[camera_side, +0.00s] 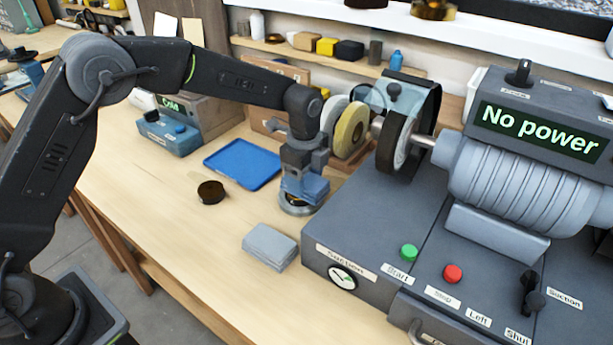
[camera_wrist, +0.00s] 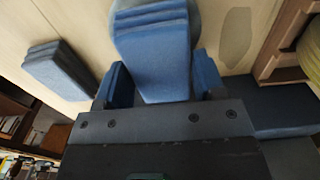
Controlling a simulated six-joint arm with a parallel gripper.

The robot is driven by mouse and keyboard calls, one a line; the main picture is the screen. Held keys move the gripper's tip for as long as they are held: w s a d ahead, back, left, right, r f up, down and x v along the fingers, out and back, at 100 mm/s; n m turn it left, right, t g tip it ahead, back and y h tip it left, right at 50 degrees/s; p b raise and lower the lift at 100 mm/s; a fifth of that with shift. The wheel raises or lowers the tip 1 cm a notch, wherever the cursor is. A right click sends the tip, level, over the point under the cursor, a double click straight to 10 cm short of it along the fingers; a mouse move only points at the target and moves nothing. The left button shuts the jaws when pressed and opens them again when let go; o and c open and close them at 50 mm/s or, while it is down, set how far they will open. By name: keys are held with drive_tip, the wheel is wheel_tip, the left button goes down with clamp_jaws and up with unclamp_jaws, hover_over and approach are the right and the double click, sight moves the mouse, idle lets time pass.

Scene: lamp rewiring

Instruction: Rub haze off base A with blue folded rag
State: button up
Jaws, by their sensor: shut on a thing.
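My gripper (camera_side: 304,180) points down and is shut on the blue folded rag (camera_side: 312,190). In the wrist view the rag (camera_wrist: 155,50) is a layered blue pad between the two fingers of my gripper (camera_wrist: 160,82). A round grey metal base (camera_side: 294,209) lies under the rag on the bench, with a darker centre partly showing. The rag covers most of it; only a grey edge (camera_wrist: 207,12) shows in the wrist view. I cannot tell whether rag and base touch, nor read a letter on the base.
A grey folded cloth (camera_side: 270,246) lies in front, close to the machine (camera_side: 400,240) with wheels and a "No power" display. A blue tray (camera_side: 243,164) and a dark round disc (camera_side: 211,191) lie to the left. The bench front (camera_side: 175,235) is clear.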

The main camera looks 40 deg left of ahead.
drive_tip(key=shift+a, duration=1.65)
drive_tip(key=shift+d+r, duration=0.1)
drive_tip(key=shift+r, duration=4)
drive_tip(key=s+r, duration=0.5)
drive_tip(key=s, duration=0.1)
